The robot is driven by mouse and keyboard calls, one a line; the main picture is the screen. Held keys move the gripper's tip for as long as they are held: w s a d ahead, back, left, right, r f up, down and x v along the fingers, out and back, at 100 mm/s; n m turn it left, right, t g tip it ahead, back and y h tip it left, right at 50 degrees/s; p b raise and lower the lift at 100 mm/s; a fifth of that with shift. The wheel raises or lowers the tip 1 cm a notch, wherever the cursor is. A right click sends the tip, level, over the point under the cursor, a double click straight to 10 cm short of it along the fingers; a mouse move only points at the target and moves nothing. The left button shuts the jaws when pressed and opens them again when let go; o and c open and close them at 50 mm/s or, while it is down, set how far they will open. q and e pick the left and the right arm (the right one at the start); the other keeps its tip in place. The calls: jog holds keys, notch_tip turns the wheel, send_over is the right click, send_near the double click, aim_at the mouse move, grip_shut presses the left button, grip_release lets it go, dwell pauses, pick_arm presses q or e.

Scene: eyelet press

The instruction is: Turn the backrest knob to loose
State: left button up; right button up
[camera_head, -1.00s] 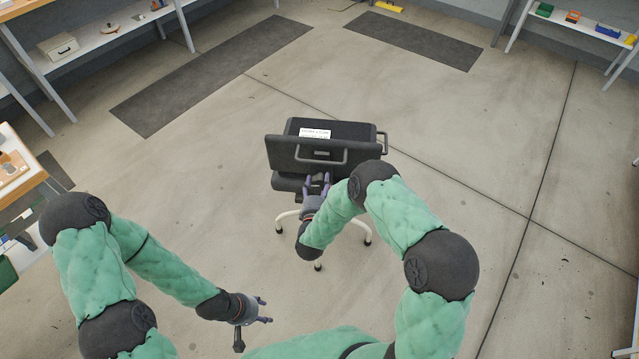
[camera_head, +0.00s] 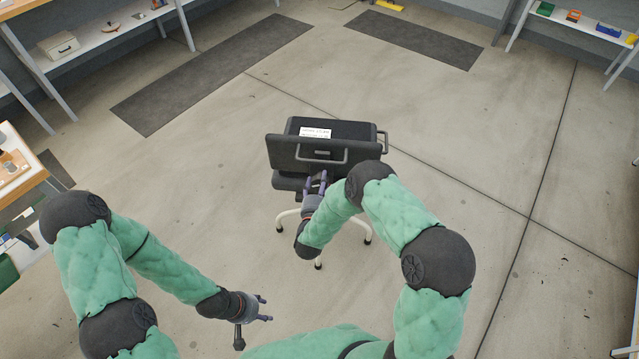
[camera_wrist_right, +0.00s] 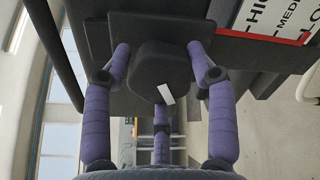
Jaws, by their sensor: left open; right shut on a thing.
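The black chair (camera_head: 295,152) stands in the middle of the floor, its backrest towards me. In the right wrist view the backrest knob (camera_wrist_right: 160,68) is dark and rounded, with a white mark on its lower edge. My right gripper (camera_wrist_right: 160,55) has its purple fingers on both sides of the knob and is shut on it. In the head view the right gripper (camera_head: 317,186) is behind the chair back, and the knob is not clearly visible there. My left gripper (camera_head: 264,308) is open and empty, low at the left, away from the chair.
A label with a red edge and printed words (camera_wrist_right: 278,18) is at the upper right of the wrist view. A white card (camera_head: 315,132) lies on the chair seat. Shelves and a table (camera_head: 15,165) stand at the sides. The floor around the chair is clear.

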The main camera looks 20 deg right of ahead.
jog(key=shift+s+f, duration=0.1)
jog(key=shift+f, duration=0.15)
jog(key=o, duration=1.1)
jog(key=shift+d, duration=0.1)
jog(key=shift+o, duration=0.2)
jog(key=shift+r, duration=0.1)
jog(key=v, duration=1.2)
